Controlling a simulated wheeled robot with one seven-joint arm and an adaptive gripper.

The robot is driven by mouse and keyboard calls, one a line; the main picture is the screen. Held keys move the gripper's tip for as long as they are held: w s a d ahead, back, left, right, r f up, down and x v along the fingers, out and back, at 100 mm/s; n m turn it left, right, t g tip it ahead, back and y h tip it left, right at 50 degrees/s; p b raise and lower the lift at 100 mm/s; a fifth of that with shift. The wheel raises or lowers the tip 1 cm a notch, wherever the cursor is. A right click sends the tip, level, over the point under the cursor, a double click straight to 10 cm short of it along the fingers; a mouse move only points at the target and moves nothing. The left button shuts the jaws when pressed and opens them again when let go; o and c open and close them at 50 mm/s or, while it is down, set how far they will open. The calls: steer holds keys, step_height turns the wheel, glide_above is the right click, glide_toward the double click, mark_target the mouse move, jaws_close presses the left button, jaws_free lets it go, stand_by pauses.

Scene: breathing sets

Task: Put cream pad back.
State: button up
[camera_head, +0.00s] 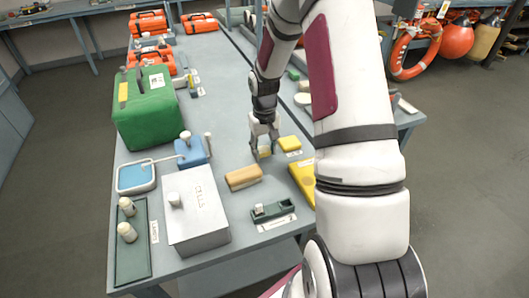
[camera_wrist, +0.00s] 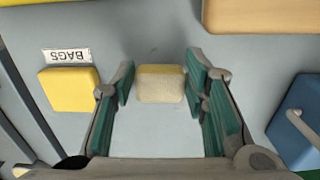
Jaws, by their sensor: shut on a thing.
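The cream pad (camera_wrist: 160,84) is a small block, pale cream on the face toward the camera with a yellower edge. In the wrist view it sits between the tips of my gripper (camera_wrist: 158,88), which is shut on it. In the head view my gripper (camera_head: 263,146) points down over the table, with the pad (camera_head: 265,152) partly hidden by the fingers. I cannot tell whether the pad touches the table. A yellow pad (camera_head: 289,144) lies just to the right; it also shows beside the BAGS label in the wrist view (camera_wrist: 70,90).
A tan block (camera_head: 243,178), a blue box (camera_head: 193,151) and a yellow wedge-shaped piece (camera_head: 302,182) lie close around my gripper. A green case (camera_head: 145,113) and a white box (camera_head: 197,220) stand to the left. Bare grey tabletop surrounds the pad.

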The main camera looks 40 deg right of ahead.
steer(key=shift+f, duration=0.75)
steer(key=o, duration=1.1)
steer(key=shift+f, duration=0.15)
